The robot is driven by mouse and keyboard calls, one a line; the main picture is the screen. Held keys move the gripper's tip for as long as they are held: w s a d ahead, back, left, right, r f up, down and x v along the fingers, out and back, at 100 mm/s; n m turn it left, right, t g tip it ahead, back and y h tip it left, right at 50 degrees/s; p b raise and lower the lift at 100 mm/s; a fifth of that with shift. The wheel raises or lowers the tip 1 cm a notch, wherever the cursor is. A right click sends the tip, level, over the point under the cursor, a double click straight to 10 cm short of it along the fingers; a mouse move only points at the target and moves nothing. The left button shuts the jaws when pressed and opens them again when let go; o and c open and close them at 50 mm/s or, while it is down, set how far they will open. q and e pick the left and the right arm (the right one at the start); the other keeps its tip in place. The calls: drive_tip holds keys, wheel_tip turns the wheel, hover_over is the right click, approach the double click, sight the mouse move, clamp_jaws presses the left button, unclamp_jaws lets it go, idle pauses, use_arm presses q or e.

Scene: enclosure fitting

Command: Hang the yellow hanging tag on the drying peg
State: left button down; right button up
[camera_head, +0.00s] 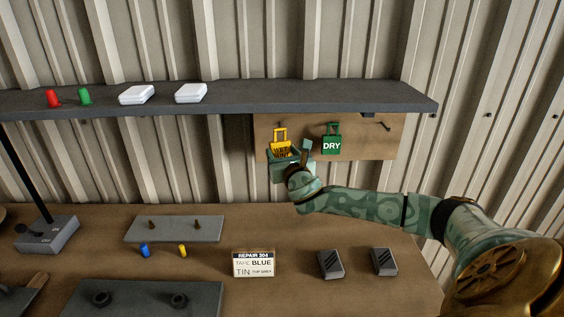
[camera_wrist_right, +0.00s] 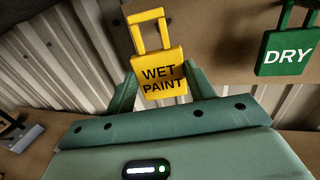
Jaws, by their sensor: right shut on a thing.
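My right gripper (camera_head: 289,154) is shut on the yellow tag (camera_head: 282,146) and holds it upright in front of the left part of the brown peg board (camera_head: 360,149). In the right wrist view the yellow tag (camera_wrist_right: 158,75) reads "WET PAINT" and stands between my two fingers, its square loop upward. A green tag (camera_head: 332,145) reading "DRY" hangs on the board to the right of my gripper. A bare dark peg (camera_head: 386,126) sticks out near the board's right end. Whether a peg is behind or inside the yellow loop I cannot tell. My left gripper is not in view.
A dark shelf (camera_head: 220,99) runs above the board, with white boxes (camera_head: 190,92) and small red and green pieces.

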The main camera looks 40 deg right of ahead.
drive_tip(key=shift+w+d+f+b, duration=0.15)
drive_tip(key=shift+w+d+b, duration=0.25)
drive_tip(key=shift+b, duration=0.1)
drive_tip(key=w+d+b, duration=0.1)
drive_tip(key=w, duration=0.1)
drive_tip(key=w+d+b, duration=0.2)
drive_tip(key=shift+d+f, duration=0.2)
drive_tip(key=shift+f, duration=0.2)
drive_tip(key=shift+f, duration=0.1)
drive_tip(key=o, duration=1)
drive_tip(key=shift+o, duration=0.2)
